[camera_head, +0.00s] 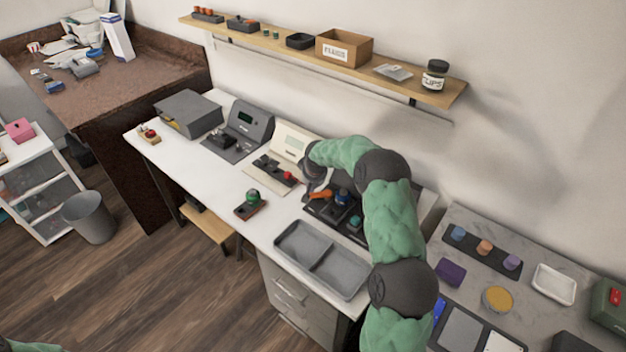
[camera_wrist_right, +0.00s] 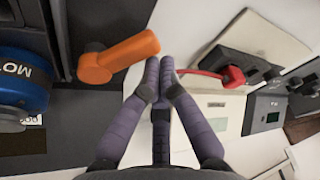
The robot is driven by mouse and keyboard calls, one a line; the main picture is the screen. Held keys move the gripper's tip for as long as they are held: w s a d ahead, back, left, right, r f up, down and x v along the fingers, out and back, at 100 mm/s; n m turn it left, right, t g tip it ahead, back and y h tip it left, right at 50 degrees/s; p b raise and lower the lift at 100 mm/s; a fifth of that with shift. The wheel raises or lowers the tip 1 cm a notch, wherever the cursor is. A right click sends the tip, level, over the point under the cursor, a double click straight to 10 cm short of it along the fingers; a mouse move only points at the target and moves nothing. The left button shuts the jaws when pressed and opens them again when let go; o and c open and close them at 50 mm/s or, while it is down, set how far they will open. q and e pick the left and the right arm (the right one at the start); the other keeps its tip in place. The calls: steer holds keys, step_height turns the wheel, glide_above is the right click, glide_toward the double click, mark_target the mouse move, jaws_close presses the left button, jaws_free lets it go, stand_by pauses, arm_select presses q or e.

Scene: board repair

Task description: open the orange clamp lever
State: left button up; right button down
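The orange clamp lever (camera_head: 320,194) sits on the dark fixture (camera_head: 333,217) on the white bench. In the right wrist view the lever (camera_wrist_right: 120,55) is large, with its round hub at lower left and its arm pointing up and right. My right gripper (camera_head: 307,194) is low beside the lever. In the wrist view its purple fingertips (camera_wrist_right: 159,68) are together with nothing between them, just right of and below the lever's free end. Contact with the lever cannot be told. My left gripper is out of view; only a bit of green arm shows at bottom left.
A blue knob (camera_wrist_right: 22,82) stands beside the lever on the fixture. A cream device with a red lever (camera_wrist_right: 222,77) is on the gripper's other side. A grey two-part tray (camera_head: 321,258) lies in front.

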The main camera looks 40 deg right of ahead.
steer(key=shift+s+a+r+n+y+p, duration=0.25)
steer(key=shift+s+n+p, duration=0.2)
steer(key=shift+n+p, duration=0.35)
steer(key=n, duration=0.1)
steer(key=s+n+y+p, duration=0.1)
steer(key=shift+a+f+n, duration=0.15)
steer(key=shift+a+n, duration=0.2)
steer(key=shift+n, duration=0.05)
steer(key=shift+s+a+f, duration=0.1)
steer(key=shift+s, duration=0.25)
steer(key=shift+w+d, duration=0.15)
steer(key=shift+d, duration=0.65)
